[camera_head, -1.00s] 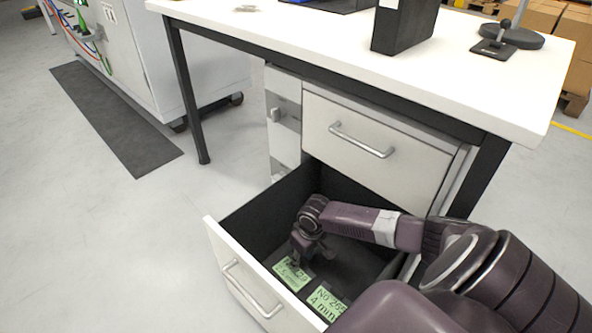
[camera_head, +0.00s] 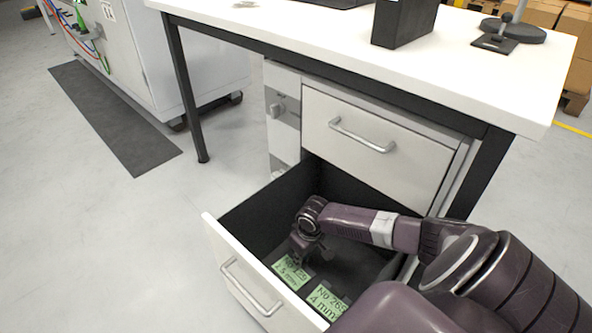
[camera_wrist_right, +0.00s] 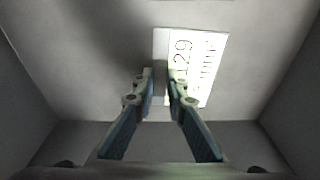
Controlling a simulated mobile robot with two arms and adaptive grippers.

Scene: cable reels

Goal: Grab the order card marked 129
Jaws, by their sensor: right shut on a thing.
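The order card marked 129 (camera_wrist_right: 200,62) is a bright card with dark print lying in the open drawer. It shows as a green card in the head view (camera_head: 291,273), partly covered by my gripper. A plain grey strip runs along its edge. My right gripper (camera_wrist_right: 161,77) reaches down into the drawer, and its fingers are closed at the grey strip, shut on the card. In the head view the right gripper (camera_head: 304,260) is at the card's far edge. My left gripper is not in view.
A second green card, No 265, 4 mm (camera_head: 327,301), lies to the right in the same drawer. The open drawer (camera_head: 221,243) has dark walls around my gripper. The closed upper drawer (camera_head: 365,125) and white tabletop (camera_head: 470,75) are above.

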